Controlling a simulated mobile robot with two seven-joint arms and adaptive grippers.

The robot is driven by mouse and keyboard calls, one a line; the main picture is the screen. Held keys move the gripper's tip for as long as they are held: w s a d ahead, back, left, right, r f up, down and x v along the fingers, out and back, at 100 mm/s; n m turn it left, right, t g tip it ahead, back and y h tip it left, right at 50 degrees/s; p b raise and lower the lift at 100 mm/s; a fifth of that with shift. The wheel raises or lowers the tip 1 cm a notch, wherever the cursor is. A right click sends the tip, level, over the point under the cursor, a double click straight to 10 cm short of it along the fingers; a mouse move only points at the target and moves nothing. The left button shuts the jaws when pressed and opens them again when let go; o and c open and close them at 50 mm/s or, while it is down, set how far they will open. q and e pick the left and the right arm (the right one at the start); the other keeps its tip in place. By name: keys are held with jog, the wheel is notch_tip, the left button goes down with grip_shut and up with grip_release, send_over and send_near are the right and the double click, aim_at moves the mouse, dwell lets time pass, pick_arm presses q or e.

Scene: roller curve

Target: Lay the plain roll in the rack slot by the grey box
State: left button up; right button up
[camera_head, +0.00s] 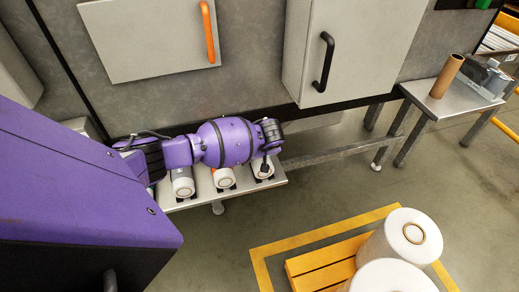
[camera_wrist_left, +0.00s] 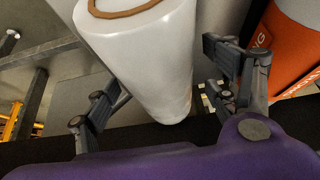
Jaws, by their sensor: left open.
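A plain white roll (camera_head: 264,171) with a brown core lies at the right end of the bench rack (camera_head: 225,196). It also shows in the left wrist view (camera_wrist_left: 150,65), between the fingers. My left gripper (camera_head: 268,155) is above this roll, and in the wrist view its fingers (camera_wrist_left: 160,95) are open on either side of it. Contact cannot be told. A roll with an orange label (camera_head: 221,177) lies beside it; its orange side with lettering shows in the wrist view (camera_wrist_left: 290,50). A third roll (camera_head: 183,184) is further left. My right gripper is not in view.
A grey box with a black handle (camera_head: 350,45) and a panel with an orange handle (camera_head: 150,40) are on the back wall. A side table (camera_head: 455,100) holds a brown tube (camera_head: 447,76). Large white rolls (camera_head: 395,240) stand on a yellow pallet (camera_head: 318,265).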

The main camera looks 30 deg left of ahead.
pick_arm(q)
jog(key=v, duration=1.1)
jog(key=shift+s+d+r, duration=0.1)
jog(key=shift+r, duration=0.25)
jog(key=shift+d+m, duration=0.1)
jog(key=shift+m, duration=0.3)
jog(key=w+d+r+m+t+h, duration=0.2)
jog(key=w+d+m+t, duration=0.1)
jog(key=w+d+m, duration=0.25)
jog(key=s+d+f+m+t+h, duration=0.3)
jog(key=s+d+f+m+h, duration=0.25)
jog(key=d, duration=0.45)
jog(key=s+a+f, duration=0.1)
jog(key=s+f, duration=0.3)
jog(key=s, duration=0.7)
jog(key=s+f+n+y, duration=0.1)
jog(key=s+f, duration=0.4)
jog(key=s, duration=0.6)
jog(key=s+a+f+g+y+p, duration=0.1)
jog(key=s+f, duration=0.3)
jog(key=s, duration=0.8)
jog(key=shift+a+f, duration=0.15)
jog(key=shift+a, duration=0.2)
jog(key=shift+y, duration=0.25)
